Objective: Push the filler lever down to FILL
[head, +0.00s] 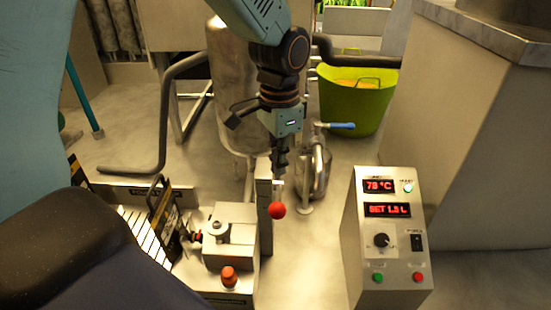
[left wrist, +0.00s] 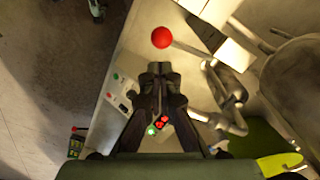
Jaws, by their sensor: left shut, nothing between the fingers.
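The filler lever's red ball knob (head: 277,210) stands just below my left gripper's fingertips in the head view. The lever's rod and upright post (head: 265,220) are beside the metal filler box (head: 228,250). My left gripper (head: 280,172) points down, shut and empty. In the left wrist view the red knob (left wrist: 162,37) is just beyond the shut fingertips (left wrist: 159,68), and its rod runs right. I cannot tell whether the fingers touch the lever. The FILL marking is not readable. My right gripper is not in view.
A control panel (head: 390,240) with red displays, a knob and buttons stands to the right. An orange-red button (head: 229,277) is on the filler box. Behind are a steel tank (head: 235,80), a blue-handled valve (head: 340,125) and a green tub (head: 350,105).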

